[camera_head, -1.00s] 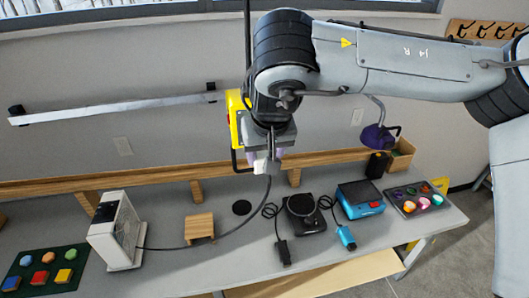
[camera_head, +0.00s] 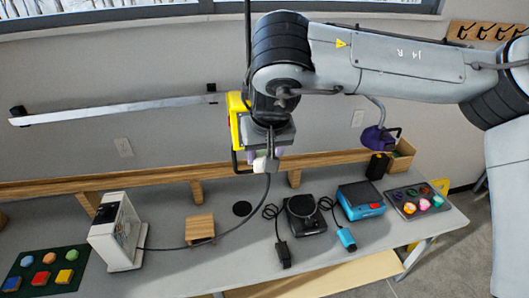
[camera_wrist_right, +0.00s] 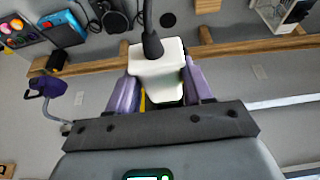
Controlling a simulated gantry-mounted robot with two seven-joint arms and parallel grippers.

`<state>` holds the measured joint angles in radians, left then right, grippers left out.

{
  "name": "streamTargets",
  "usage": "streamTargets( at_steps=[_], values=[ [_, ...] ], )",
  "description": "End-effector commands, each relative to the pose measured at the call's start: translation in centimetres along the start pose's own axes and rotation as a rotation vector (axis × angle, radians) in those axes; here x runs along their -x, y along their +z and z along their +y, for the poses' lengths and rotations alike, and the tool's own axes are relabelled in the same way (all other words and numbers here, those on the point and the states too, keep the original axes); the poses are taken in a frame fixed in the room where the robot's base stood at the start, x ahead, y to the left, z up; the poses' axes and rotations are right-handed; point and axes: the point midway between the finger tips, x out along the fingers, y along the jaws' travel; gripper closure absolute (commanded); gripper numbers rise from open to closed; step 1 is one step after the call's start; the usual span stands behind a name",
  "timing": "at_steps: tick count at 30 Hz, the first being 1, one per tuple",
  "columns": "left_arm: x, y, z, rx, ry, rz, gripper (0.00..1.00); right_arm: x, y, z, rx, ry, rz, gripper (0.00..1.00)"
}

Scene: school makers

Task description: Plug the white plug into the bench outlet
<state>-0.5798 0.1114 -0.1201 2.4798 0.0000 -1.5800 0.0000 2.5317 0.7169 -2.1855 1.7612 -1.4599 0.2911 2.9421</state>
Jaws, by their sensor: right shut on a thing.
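My right gripper (camera_head: 264,155) is shut on the white plug (camera_head: 266,165) and holds it above the bench, in front of the wooden rail. In the right wrist view the plug (camera_wrist_right: 158,72) sits between the two purple fingers, with its black cord leaving from the cord end. The cord runs down to a white box-shaped appliance (camera_head: 112,240) on the bench. A round black disc (camera_head: 242,208) lies in the bench top below the plug; I cannot tell whether it is the outlet. Pale wall plates (camera_head: 123,147) show on the wall. My left gripper is not in view.
A small wooden block (camera_head: 200,228) stands beside the cord. A black device (camera_head: 305,214) and a blue device (camera_head: 362,198) with their own cords lie to the right. Trays of coloured pieces sit at both ends. The wooden rail (camera_head: 150,181) runs along the back.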

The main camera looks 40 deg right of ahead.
Motion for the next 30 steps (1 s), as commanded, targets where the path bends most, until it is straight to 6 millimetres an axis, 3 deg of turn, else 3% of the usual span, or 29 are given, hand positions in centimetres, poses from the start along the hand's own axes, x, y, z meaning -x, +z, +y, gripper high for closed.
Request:
streamTargets(
  at_steps=[23, 24, 30],
  values=[
    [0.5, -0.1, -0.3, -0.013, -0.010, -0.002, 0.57, -0.5, -1.4, 0.0, 0.000, -0.001, 0.000, 0.86],
    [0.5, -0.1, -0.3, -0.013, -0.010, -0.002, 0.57, -0.6, -1.5, 0.0, 0.000, -0.001, 0.000, 0.48],
    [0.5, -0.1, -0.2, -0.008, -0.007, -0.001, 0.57, -0.6, -1.4, 0.0, 0.000, 0.000, 0.000, 0.20]
  ],
)
